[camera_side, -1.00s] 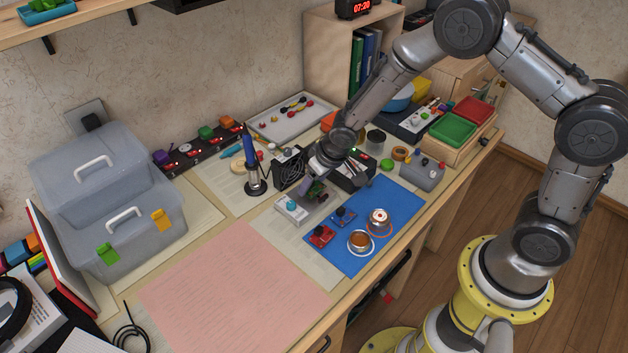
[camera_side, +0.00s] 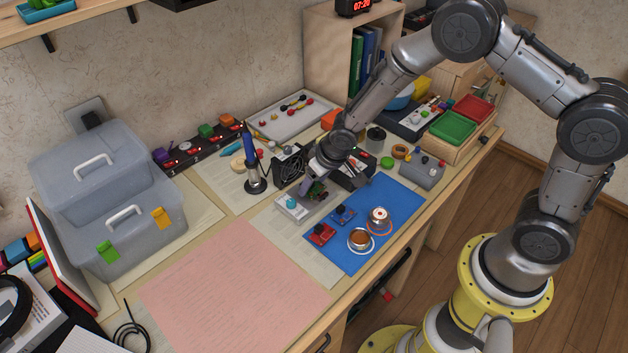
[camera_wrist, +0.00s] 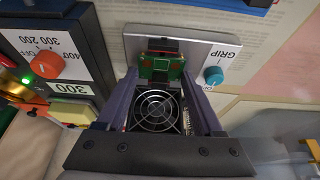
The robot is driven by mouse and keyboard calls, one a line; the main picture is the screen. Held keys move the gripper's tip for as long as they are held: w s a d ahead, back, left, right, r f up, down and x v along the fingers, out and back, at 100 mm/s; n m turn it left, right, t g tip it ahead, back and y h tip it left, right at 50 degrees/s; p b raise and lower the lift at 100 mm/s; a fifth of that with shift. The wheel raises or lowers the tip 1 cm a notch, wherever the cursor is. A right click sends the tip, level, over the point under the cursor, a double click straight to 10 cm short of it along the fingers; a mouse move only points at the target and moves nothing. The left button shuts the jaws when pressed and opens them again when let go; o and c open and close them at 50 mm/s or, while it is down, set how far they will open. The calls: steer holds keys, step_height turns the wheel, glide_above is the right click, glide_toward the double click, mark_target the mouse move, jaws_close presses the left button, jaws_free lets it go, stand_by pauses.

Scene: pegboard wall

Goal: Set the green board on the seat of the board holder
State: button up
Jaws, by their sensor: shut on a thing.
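The green board (camera_wrist: 158,68) is small and shows between the fingertips of my gripper (camera_wrist: 160,78) in the wrist view. My gripper is shut on it. The board holder (camera_wrist: 205,55) is a grey plate marked GRIP with a teal knob. The board overlaps the holder's dark middle part in this view, and I cannot tell whether it touches the seat. In the side view the board holder (camera_side: 291,208) stands left of the blue mat. My gripper (camera_side: 314,186) is low at its right end, with the green board (camera_side: 318,195) small and partly hidden.
A black fan (camera_side: 289,165) stands behind the holder, and a blue-handled iron in its stand (camera_side: 254,175) is to the left. Red and blue small parts and two spools lie on the blue mat (camera_side: 385,200). The pink sheet (camera_side: 235,285) in front is clear.

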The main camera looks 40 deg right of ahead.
mark_target(314, 189)
steer(key=o, duration=1.3)
steer(key=shift+o, duration=0.2)
steer(key=shift+r, duration=3)
steer(key=shift+r, duration=0.1)
